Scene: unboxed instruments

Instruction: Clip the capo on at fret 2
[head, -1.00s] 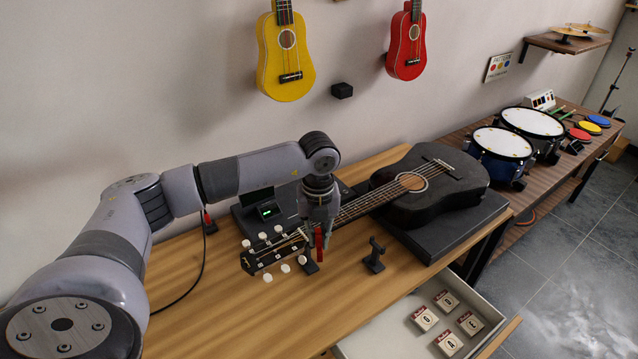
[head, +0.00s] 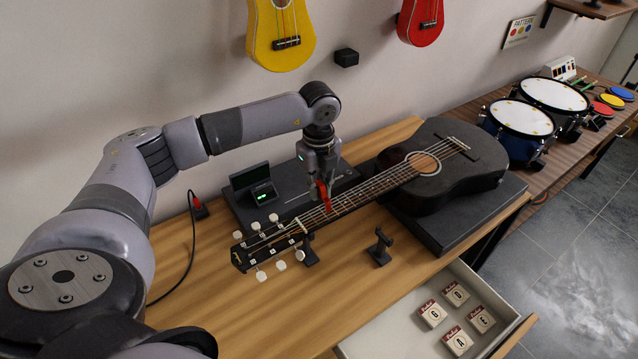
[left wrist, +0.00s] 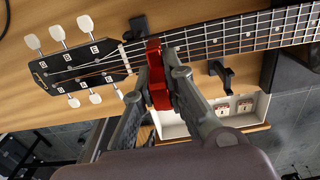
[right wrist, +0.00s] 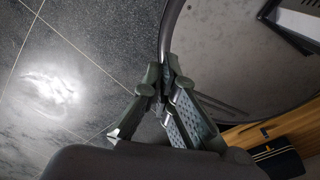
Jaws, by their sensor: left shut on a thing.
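The black guitar (head: 455,175) lies face up, headstock (head: 262,250) toward the left. My left gripper (head: 323,185) is above its neck (head: 365,192), shut on the red capo (head: 325,194). In the left wrist view the capo (left wrist: 158,80) is between the fingertips (left wrist: 162,78), its upper end reaching over the strings a little beyond the nut (left wrist: 124,60). The fingers hide part of it. I cannot tell which fret it lines up with or whether it touches the strings. My right gripper (right wrist: 161,88) shows only in its own wrist view, fingertips together, nothing visible between them.
A small black stand (head: 380,248) is on the wooden table (head: 220,305) in front of the neck. A black device with a green display (head: 263,194) is behind it. An open drawer (head: 385,345) with lettered blocks juts out in front.

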